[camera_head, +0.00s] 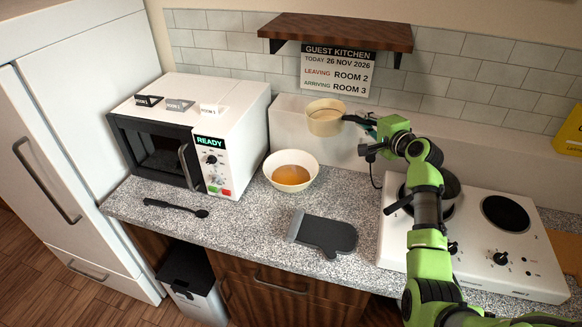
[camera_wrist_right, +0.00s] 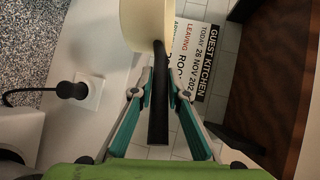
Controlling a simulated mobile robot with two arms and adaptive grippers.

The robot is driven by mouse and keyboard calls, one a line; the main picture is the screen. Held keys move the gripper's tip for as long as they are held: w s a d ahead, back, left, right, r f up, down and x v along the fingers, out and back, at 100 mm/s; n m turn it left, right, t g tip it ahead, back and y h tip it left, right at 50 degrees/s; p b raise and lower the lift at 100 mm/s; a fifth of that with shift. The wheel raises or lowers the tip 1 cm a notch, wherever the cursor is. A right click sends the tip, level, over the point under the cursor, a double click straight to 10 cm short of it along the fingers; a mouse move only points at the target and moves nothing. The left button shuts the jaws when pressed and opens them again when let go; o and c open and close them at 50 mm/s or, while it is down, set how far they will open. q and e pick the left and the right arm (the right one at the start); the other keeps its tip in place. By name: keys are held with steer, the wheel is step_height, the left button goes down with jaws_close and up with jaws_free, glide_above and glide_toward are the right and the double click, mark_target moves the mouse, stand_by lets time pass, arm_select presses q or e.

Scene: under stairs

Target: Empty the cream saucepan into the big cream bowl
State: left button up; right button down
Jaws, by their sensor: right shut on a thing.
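The cream saucepan (camera_head: 325,120) is in the air, behind and to the right of the big cream bowl (camera_head: 290,189). It looks about upright; what it holds is hard to make out. The bowl stands on the counter with orange-brown liquid in it. My right gripper (camera_head: 367,122) is shut on the saucepan's dark handle. In the right wrist view the handle runs between the fingers (camera_wrist_right: 155,97), and the pan's cream wall (camera_wrist_right: 145,22) shows at the top. My left gripper is not in view.
A white microwave (camera_head: 237,140) stands left of the bowl. A black spoon (camera_head: 176,207) and a dark oven mitt (camera_head: 325,235) lie in front. A white hob (camera_head: 480,245) with a dark pot is at right. A wooden shelf (camera_head: 335,32) is above.

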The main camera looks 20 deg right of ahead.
steer(key=shift+m+y, duration=0.3)
steer(key=shift+m, duration=0.3)
steer(key=shift+d+r, duration=0.3)
steer(key=shift+r, duration=0.35)
steer(key=shift+d+r, duration=0.35)
steer(key=shift+r, duration=0.3)
steer(key=shift+d+r, duration=0.3)
steer(key=shift+r, duration=0.35)
